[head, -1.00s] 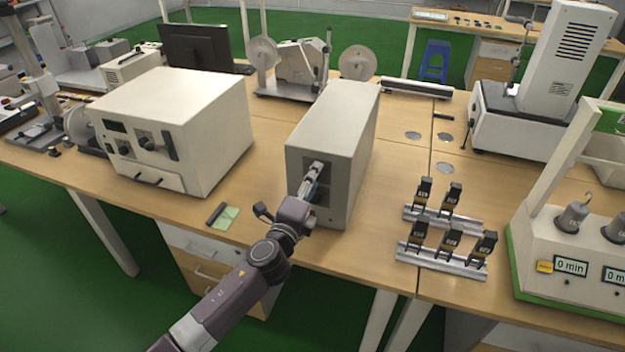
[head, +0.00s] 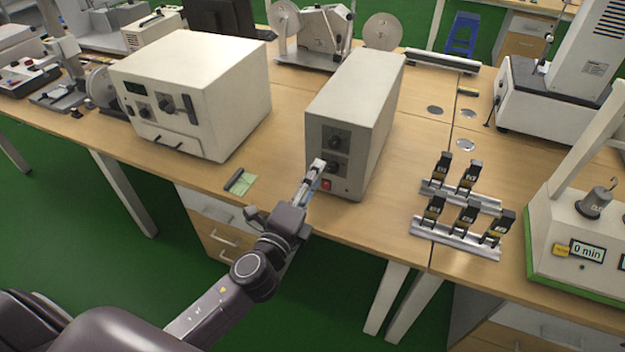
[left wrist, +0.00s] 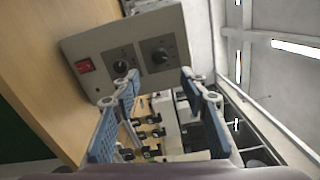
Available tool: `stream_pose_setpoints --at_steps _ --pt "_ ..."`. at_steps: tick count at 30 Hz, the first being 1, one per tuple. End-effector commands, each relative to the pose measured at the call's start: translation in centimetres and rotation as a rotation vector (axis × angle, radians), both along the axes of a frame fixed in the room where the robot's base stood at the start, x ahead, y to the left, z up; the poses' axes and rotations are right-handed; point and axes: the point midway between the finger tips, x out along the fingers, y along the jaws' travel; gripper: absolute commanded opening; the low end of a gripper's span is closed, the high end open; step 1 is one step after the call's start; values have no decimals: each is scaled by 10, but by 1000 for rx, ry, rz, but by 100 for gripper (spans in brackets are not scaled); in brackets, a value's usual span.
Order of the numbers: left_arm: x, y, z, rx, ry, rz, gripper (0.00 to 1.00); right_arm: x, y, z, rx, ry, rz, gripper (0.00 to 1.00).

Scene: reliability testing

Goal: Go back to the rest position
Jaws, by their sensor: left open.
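My left gripper (head: 316,172) is in front of the narrow grey-white box (head: 352,105), near its lower left front edge. In the left wrist view the two blue-padded fingers of my left gripper (left wrist: 162,115) stand wide apart with nothing between them. Beyond them, the box's front panel (left wrist: 120,55) shows two black knobs and a red switch. The gripper appears clear of the panel. My right gripper is in neither view.
The large white instrument (head: 190,90) stands left of the box on the wooden desk (head: 285,150). Several black clip devices sit on metal rails (head: 455,238) at right. A green-based tester (head: 570,225) is at far right. Open floor (head: 90,230) lies before the desk.

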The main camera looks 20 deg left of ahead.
Motion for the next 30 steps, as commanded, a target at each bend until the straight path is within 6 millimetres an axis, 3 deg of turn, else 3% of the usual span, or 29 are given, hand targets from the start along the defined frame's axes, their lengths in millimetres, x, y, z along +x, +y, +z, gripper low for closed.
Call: stream_pose_setpoints --at_steps 17,20,23,26,30 --pt "-5 0 0 -1 0 0 40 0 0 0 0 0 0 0" --pt "-5 1 -8 -10 16 2 40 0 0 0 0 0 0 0" --pt "-5 6 -42 -54 81 13 40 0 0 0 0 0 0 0" --pt "-9 14 -102 -139 198 41 40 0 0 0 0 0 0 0" --pt "-33 28 -206 -304 396 112 40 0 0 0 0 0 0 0"
